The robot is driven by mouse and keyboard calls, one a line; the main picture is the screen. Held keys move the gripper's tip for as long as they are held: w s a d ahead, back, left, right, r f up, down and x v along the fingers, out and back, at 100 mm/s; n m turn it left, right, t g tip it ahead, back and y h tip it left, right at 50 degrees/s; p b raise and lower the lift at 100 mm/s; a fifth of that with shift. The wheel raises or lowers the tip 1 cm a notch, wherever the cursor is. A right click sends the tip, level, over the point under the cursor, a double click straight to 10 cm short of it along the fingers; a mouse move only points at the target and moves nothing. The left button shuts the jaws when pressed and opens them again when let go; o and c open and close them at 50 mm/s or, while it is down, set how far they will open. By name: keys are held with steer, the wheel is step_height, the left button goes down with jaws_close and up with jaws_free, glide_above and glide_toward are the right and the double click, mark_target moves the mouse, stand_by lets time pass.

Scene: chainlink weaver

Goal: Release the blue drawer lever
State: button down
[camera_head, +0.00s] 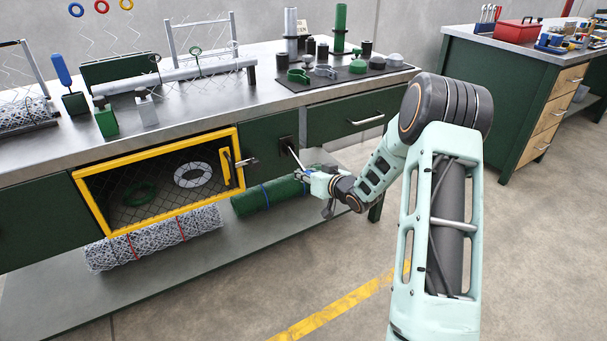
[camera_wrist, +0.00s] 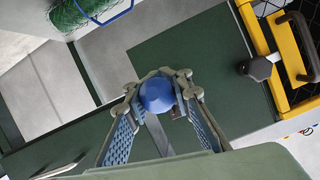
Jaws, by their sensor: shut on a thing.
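The drawer lever shows a blue ball knob (camera_wrist: 157,95) in the wrist view. Its thin grey shaft (camera_wrist: 158,136) shows behind the knob against the dark green front. In the head view the lever's shaft (camera_head: 295,157) slants down from a black plate (camera_head: 287,143) on the green front to my gripper (camera_head: 304,176). My gripper (camera_wrist: 160,88) is shut on the knob, with a fingertip on each side of it. A green drawer (camera_head: 352,121) with a silver handle is right of the lever.
A yellow-framed mesh door (camera_head: 158,140) stands left of the lever, with a dark latch knob (camera_head: 247,162) near my gripper. A green mesh roll (camera_head: 270,194) lies below on the shelf. Stands and parts crowd the bench top (camera_head: 275,92). The floor (camera_head: 330,260) in front is clear.

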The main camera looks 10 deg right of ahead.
steer(key=shift+w+d+r, duration=0.15)
steer(key=shift+w+r, duration=0.1)
steer(key=shift+r, duration=0.2)
steer(key=c, duration=1.9)
jaws_free()
steer(key=shift+c, duration=0.2)
steer(key=shift+o, duration=1.3)
steer(key=shift+f, duration=0.1)
steer(key=shift+s+f, duration=0.1)
steer(key=v, duration=1.2)
